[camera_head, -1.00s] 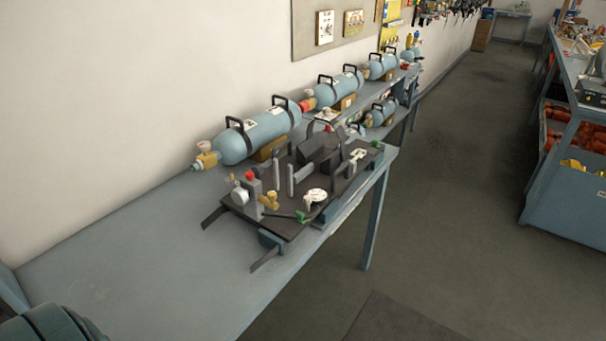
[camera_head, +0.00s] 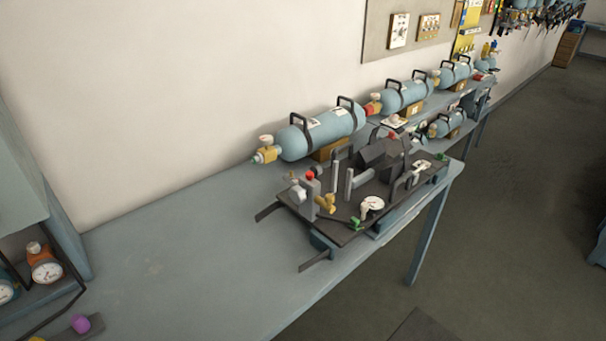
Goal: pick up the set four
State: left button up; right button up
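Several breathing sets with blue cylinders and black handles lie in a row along the wall. The nearest and largest cylinder (camera_head: 325,132) rests on a brown block on the workbench. Behind it are a second cylinder (camera_head: 405,95), a third (camera_head: 455,75) and a smaller one (camera_head: 447,123) lower down. A dark board (camera_head: 345,222) with gauges, valves and black parts lies in front of the nearest cylinder. I cannot tell which of these is set four. Neither of my grippers is in view.
The blue-grey workbench (camera_head: 190,250) is bare on its left and middle. A cabinet or shelf (camera_head: 45,205) with gauges stands at the left edge, with a purple knob (camera_head: 81,324) near it. Open floor (camera_head: 520,190) lies to the right.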

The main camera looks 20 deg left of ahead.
aim_at(373, 165)
jog(key=i+l+u, duration=0.3)
jog(key=l+u, duration=0.25)
jog(key=i+l+u, duration=0.15)
jog(key=l+u, duration=0.15)
jog(key=l, duration=0.2)
jog(key=i+l+u, duration=0.1)
jog(key=l+u, duration=0.15)
jog(key=l, duration=0.15)
jog(key=l+u, duration=0.3)
jog(key=l, duration=0.1)
